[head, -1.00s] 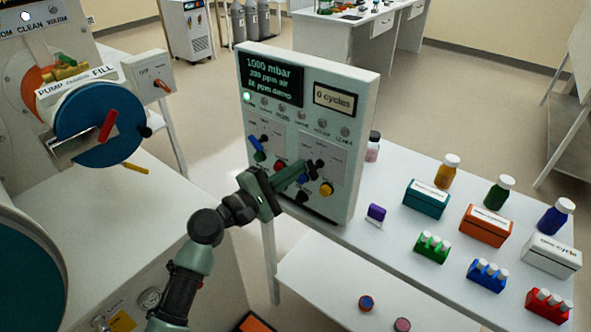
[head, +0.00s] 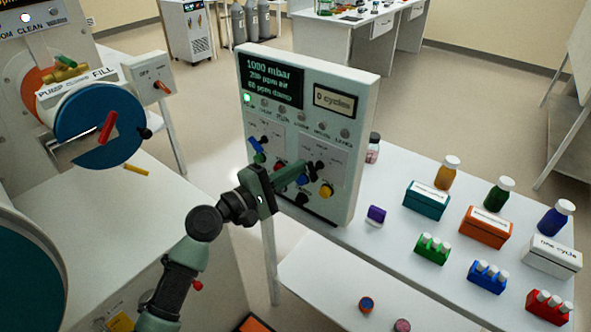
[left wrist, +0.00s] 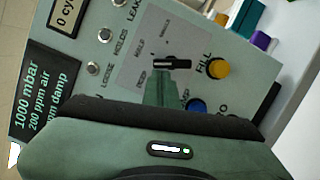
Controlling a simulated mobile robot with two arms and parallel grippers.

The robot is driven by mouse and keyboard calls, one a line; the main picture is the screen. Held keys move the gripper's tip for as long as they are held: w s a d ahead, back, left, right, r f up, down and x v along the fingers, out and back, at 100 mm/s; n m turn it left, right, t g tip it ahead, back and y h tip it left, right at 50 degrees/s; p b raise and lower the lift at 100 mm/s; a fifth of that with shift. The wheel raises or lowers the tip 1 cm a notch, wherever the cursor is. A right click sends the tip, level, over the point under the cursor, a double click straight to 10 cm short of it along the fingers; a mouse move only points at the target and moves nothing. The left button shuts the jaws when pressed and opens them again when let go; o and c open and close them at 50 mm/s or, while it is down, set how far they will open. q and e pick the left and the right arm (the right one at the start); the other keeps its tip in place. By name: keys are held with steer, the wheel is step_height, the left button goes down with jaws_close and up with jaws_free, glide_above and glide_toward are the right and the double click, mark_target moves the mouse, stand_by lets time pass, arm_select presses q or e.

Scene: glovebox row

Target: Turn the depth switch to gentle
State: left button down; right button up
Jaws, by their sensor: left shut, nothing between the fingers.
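The white control panel (head: 345,75) stands upright with a dark display, a row of small round buttons and two light switch plates. Contact cannot be told. My right gripper is out of view.
A yellow button (head: 326,190) and a blue button (head: 302,179) sit just below the fingers. A purple-capped item (head: 376,215), boxes and bottles stand on the table at the right. The blue drum (head: 85,125) with a red handle is at the left.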

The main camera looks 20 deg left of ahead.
arm_select(q)
steer(key=m, duration=0.1)
steer(key=r+m+p, duration=0.1)
steer(key=m, duration=0.1)
steer(key=shift+d+g+y, duration=0.15)
steer(key=shift+g+y, duration=0.15)
steer(key=shift+s+d+r+m+g+p, duration=0.1)
steer(key=shift+r+m+g+p, duration=0.1)
steer(key=shift+m+p, duration=0.4)
steer(key=shift+s+d+r+m+g+p, duration=0.1)
steer(key=shift+m+g+p, duration=0.1)
steer(key=shift+m, duration=0.7)
steer(key=shift+d+m+y, duration=0.1)
steer(key=shift+m+y, duration=0.2)
steer(key=shift+w, duration=0.1)
